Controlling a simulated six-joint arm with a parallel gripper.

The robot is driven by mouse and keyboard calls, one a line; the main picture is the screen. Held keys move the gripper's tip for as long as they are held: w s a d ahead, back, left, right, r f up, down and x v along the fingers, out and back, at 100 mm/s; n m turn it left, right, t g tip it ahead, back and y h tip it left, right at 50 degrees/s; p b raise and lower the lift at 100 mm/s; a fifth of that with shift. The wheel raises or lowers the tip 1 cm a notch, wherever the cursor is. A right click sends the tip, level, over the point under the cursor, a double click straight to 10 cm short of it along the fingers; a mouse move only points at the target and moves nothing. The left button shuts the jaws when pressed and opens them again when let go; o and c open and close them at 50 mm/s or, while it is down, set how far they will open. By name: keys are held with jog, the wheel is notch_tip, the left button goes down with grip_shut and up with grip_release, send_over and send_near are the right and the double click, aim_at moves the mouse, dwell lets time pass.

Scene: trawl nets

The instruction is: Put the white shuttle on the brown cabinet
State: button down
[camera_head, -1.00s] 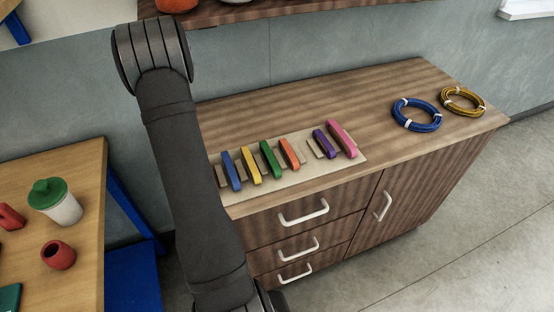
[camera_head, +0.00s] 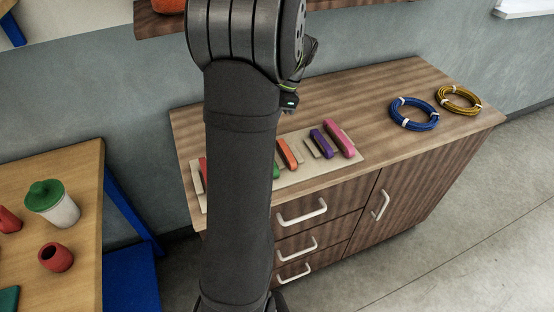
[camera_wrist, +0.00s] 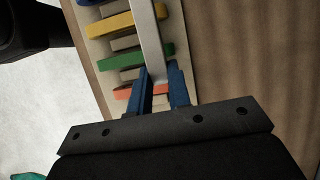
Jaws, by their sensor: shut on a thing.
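The white shuttle (camera_wrist: 148,38) is a long pale bar in the wrist view. It stands out from between the blue fingers of my gripper (camera_wrist: 158,82), which is shut on it. The shuttle appears over the row of coloured shuttles, but its height above them is unclear. The brown cabinet (camera_head: 392,82) has a wood-grain top, and its bare top also shows at the right in the wrist view (camera_wrist: 240,50). My arm hides the gripper and the white shuttle in the head view.
A pale rack board (camera_head: 262,181) on the cabinet holds red, green, orange (camera_head: 287,154), purple and pink (camera_head: 339,138) shuttles, partly hidden by my arm. Blue (camera_head: 414,114) and yellow (camera_head: 458,100) coils lie at the right. Bare top lies behind the rack. A shelf (camera_head: 330,5) hangs above.

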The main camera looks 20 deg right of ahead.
jog(key=s+d+r+m+t+h, duration=0.1)
jog(key=s+d+m+t+h, duration=0.1)
jog(key=s+d+m, duration=0.35)
jog(key=s+d+r+m+t+h, duration=0.1)
jog(key=s+d+m, duration=0.1)
jog(key=s+m, duration=0.7)
jog(key=s+d+r+m+t+h, duration=0.15)
jog(key=s+d+m, duration=0.25)
jog(key=s, duration=0.6)
send_over(315, 168)
jog(key=s, duration=0.2)
jog(key=f, duration=0.7)
jog(key=shift+w+f, duration=0.2)
jog(key=shift+w, duration=0.05)
jog(key=shift+f, duration=2)
jog(key=c, duration=1.3)
grip_release()
jog(key=shift+f, duration=0.1)
jog(key=shift+c, duration=0.2)
jog(key=v, duration=1.2)
